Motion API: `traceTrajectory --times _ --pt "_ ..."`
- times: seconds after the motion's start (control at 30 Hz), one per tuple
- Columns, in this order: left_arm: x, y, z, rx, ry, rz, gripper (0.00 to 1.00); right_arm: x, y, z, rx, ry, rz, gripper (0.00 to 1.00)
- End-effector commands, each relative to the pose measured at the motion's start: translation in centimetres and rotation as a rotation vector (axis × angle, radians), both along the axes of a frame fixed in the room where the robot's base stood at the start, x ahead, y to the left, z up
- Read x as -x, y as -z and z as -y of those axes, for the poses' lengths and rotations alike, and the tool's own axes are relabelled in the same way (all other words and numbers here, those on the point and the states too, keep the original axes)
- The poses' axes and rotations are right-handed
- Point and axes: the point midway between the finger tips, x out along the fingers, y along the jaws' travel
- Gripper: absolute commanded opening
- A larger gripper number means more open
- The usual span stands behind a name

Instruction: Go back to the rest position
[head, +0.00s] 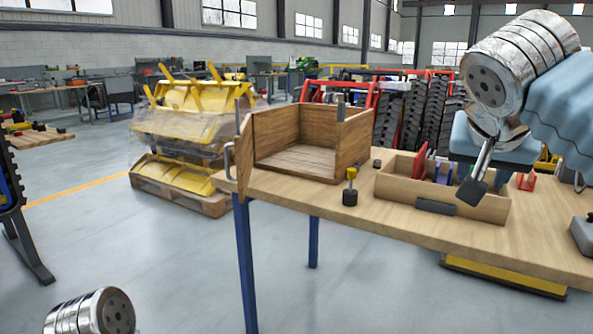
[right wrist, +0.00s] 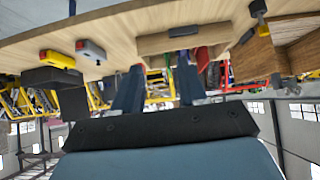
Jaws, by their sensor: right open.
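My right gripper (head: 473,190) hangs over the right part of a long wooden tray (head: 398,188) on the table in the head view. In the right wrist view its two dark fingers stand apart with nothing between them (right wrist: 157,80). The tray, also in the right wrist view (right wrist: 165,43), holds red, blue and purple pieces. The gripper hides part of the tray; I cannot tell whether it touches it. Of my left arm only a metallic link shows at the bottom left of the head view; its gripper is out of sight.
An open wooden box (head: 343,150) stands at the left end of the table (head: 340,213). A black and yellow piece (head: 350,190) stands between box and tray. A grey block (head: 583,235) is at the right edge. Open floor lies in front and left.

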Motion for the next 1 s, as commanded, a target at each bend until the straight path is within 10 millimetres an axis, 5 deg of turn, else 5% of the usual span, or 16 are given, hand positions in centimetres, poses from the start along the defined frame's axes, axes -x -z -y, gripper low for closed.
traceTrajectory --times 0.37,0.57,0.77,0.9,1.0 --pt "0.0 0.0 0.0 0.0 0.0 0.0 0.42 -4.3 5.1 -2.7 0.024 -0.132 -0.08 0.42" --pt "0.0 0.0 0.0 0.0 0.0 0.0 0.42 -7.6 10.6 -5.2 0.025 -0.251 -0.156 0.42" --pt "0.0 0.0 0.0 0.0 0.0 0.0 0.42 -10.9 20.0 -8.7 -0.01 -0.421 -0.267 0.42" --pt "0.0 0.0 0.0 0.0 0.0 0.0 0.42 -11.9 31.1 -11.9 -0.1 -0.574 -0.379 0.42" --pt "0.0 0.0 0.0 0.0 0.0 0.0 0.42 -10.9 39.8 -14.0 -0.2 -0.664 -0.45 0.42"
